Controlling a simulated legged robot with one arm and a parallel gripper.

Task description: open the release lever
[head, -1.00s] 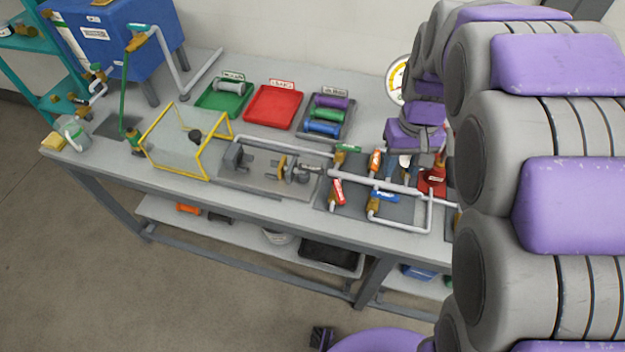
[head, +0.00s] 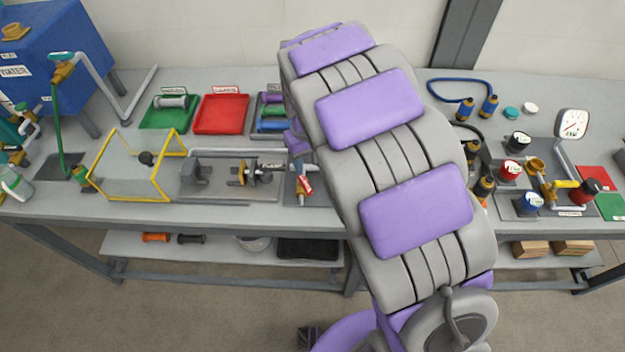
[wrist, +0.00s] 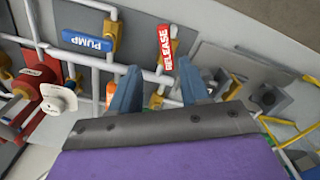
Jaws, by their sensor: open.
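The release lever (wrist: 165,46) is a red handle marked RELEASE on a brass valve with grey pipes. In the wrist view it lies just beyond my gripper (wrist: 159,66), lined up with the gap between the two blue-grey fingers. The fingers are apart with nothing between them, and I see no contact with the lever. A red handle, apparently the same lever, shows in the head view (head: 306,184) at the left edge of my arm.
A blue PUMP lever (wrist: 87,41) sits left of the release lever. A red valve with a white tag (wrist: 58,98) is at the wrist view's left. On the bench, a yellow-framed guard (head: 140,160) and a red tray (head: 222,113) stand left of my arm.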

